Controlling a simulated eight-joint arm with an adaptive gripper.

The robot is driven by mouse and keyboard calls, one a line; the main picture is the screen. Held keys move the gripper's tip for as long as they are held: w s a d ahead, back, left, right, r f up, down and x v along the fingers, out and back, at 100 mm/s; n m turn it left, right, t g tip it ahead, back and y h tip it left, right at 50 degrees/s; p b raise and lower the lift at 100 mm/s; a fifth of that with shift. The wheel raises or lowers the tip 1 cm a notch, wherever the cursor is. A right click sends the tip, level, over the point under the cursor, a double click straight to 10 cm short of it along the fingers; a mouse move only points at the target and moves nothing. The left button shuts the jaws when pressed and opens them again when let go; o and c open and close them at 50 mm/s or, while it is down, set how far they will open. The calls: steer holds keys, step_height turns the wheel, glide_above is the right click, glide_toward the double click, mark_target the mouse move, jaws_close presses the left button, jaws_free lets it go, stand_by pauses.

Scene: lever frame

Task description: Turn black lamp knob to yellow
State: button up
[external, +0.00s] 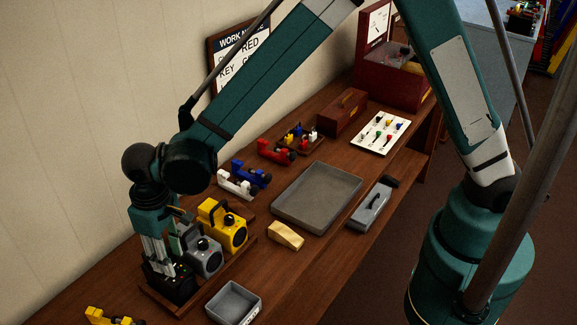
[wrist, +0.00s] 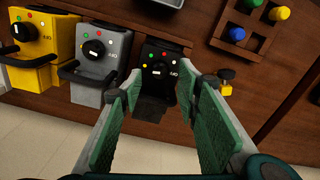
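The black lamp (wrist: 155,88) is in the wrist view just beyond my fingertips, with its dark round knob (wrist: 157,69) on the face. Several small coloured dots surround the knob. A pale mark shows on the knob, but which dot it points to is too small to tell. My gripper (wrist: 162,92) is open, its green-padded fingers spread wide on either side of the lamp, with nothing between the pads. In the external view my gripper (external: 160,257) points down over the black lamp (external: 172,288), and the fingers partly cover it. I cannot tell whether they touch it.
A grey lamp (wrist: 98,50) and a yellow lamp (wrist: 33,45) stand beside the black one in a row. A wooden block with coloured pegs (wrist: 250,25) lies at the right in the wrist view. The grey tray (external: 316,197) and a small grey box (external: 233,303) are on the bench.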

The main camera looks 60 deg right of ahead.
step_height(320, 180, up, 5)
steer(key=shift+f, duration=0.2)
steer(key=s+d+r+t+b, duration=0.1)
steer(key=d+r+b, duration=0.1)
steer(key=d, duration=0.5)
steer(key=s+d+r+m+b, duration=0.1)
steer(key=d+r+b, duration=0.1)
steer(key=d+r, duration=0.3)
steer(key=s+d+r+t+y+b, duration=0.1)
steer(key=d+r, duration=0.3)
steer(key=d, duration=0.6)
steer(key=shift+d+r+t+b, duration=0.25)
steer(key=shift+d+t+b, duration=0.05)
steer(key=shift+b, duration=0.2)
stand_by(0.3)
steer(key=shift+d, duration=0.1)
steer(key=s+d+f+m+t+b, duration=0.1)
steer(key=s+d+t+b, duration=0.1)
steer(key=s+d, duration=0.7)
steer(key=s+d+f+m+t+h+b, duration=0.1)
steer(key=s+d+b, duration=0.3)
steer(key=s+d, duration=0.5)
steer(key=d+t, duration=0.1)
steer(key=d, duration=0.5)
steer(key=shift+s+d+f+t+b, duration=0.2)
steer(key=shift+d+f+t+b, duration=0.1)
steer(key=shift+d+f+b, duration=0.1)
